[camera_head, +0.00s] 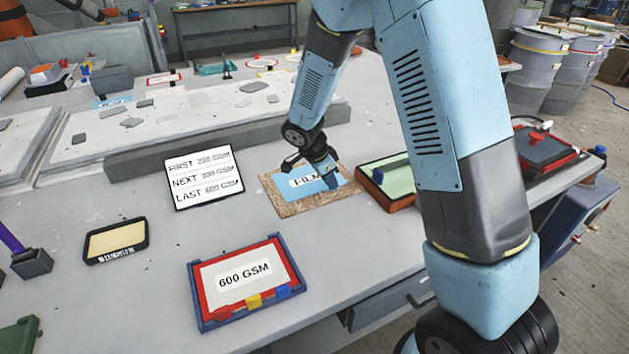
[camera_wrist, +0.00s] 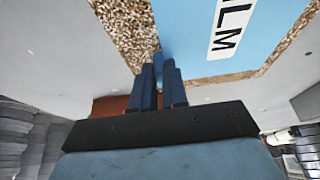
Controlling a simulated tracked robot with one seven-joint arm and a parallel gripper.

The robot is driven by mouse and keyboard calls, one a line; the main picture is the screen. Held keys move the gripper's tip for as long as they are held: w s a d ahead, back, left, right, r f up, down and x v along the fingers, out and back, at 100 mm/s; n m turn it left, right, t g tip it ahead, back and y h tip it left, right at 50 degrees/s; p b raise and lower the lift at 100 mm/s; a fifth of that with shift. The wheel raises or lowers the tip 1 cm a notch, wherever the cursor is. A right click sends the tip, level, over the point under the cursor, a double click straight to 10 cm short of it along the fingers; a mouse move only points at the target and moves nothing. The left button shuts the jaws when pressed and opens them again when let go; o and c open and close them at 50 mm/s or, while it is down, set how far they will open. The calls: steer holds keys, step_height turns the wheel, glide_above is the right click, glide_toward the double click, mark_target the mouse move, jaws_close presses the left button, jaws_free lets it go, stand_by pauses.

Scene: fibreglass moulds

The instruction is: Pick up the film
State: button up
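The film (camera_head: 303,183) is a light blue sheet with a white label reading FILM. It lies on a speckled brown board (camera_head: 293,207) on the grey table. In the wrist view the film (camera_wrist: 190,35) fills the upper right, with part of its label showing. My gripper (camera_head: 328,175) points down at the film's right side. In the wrist view my gripper's fingers (camera_wrist: 158,68) are close together on either side of a small blue tab at the film's edge, and look shut on it. I see no clear gap under the film.
A green-topped tray (camera_head: 395,178) stands just right of the board. A FIRST/NEXT/LAST sign (camera_head: 204,177) stands to the left. A red-framed 600 GSM tray (camera_head: 245,278) and a small cream tray (camera_head: 116,240) are in front. A raised grey ledge (camera_head: 200,148) runs behind.

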jaws_close()
steer(key=shift+r, duration=0.1)
step_height(320, 180, up, 28)
stand_by(0.5)
stand_by(0.7)
